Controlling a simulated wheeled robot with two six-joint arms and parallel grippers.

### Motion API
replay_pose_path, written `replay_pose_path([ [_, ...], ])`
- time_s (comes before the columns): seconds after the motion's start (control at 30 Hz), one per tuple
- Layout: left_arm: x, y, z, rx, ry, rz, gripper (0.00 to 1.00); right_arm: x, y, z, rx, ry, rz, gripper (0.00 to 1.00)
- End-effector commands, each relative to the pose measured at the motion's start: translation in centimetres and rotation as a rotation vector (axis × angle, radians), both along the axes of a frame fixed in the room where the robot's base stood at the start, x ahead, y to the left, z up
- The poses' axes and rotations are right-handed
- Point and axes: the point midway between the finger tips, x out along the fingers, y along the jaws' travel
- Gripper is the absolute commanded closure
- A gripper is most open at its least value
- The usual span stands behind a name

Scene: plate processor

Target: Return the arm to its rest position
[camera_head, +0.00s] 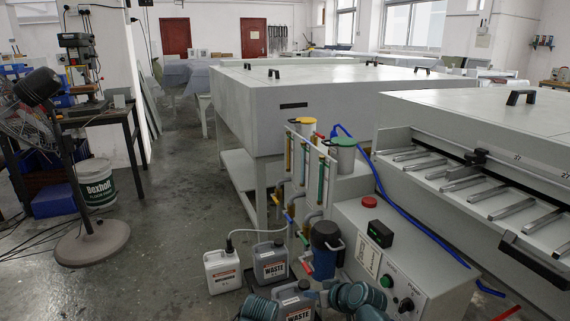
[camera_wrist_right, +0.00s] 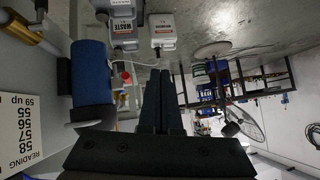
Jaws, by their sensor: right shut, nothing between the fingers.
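My right gripper (camera_wrist_right: 160,75) shows in the right wrist view with its two dark fingers together, shut and empty. It points toward the bottles on the floor and touches nothing that I can see. Teal-grey rounded links of my arms show at the bottom of the head view, in front of the machine. I cannot make out the right fingertips clearly there. My left gripper is not in view.
Clear floor (camera_head: 165,225) lies left.

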Motion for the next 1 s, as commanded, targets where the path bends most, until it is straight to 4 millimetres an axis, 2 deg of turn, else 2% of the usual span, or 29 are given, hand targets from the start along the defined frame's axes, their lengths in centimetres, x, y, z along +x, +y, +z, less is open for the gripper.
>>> replay_pose_path([
  [0.03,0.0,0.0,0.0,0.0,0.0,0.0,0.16,-2.0,2.3,-1.7,-0.042,0.096,0.058,1.0],
  [0.1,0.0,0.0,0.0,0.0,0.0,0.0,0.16,-5.0,4.2,-4.0,-0.122,0.247,0.106,1.0],
  [0.17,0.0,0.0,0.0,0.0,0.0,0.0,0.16,-7.5,5.0,-5.6,-0.197,0.361,0.123,1.0],
  [0.3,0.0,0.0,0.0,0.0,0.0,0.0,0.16,-12.1,5.1,-7.6,-0.372,0.566,0.106,1.0],
  [0.5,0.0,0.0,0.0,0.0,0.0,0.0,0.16,-17.2,3.6,-7.9,-0.626,0.76,-0.007,1.0],
  [0.57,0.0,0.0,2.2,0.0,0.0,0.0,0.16,-17.1,3.3,-5.8,-0.619,0.762,-0.014,1.0],
  [0.87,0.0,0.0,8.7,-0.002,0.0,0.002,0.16,-17.0,3.4,0.7,-0.612,0.76,-0.011,1.0],
  [1.0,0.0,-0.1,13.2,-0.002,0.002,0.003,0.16,-17.0,3.4,5.2,-0.61,0.761,-0.012,1.0],
])
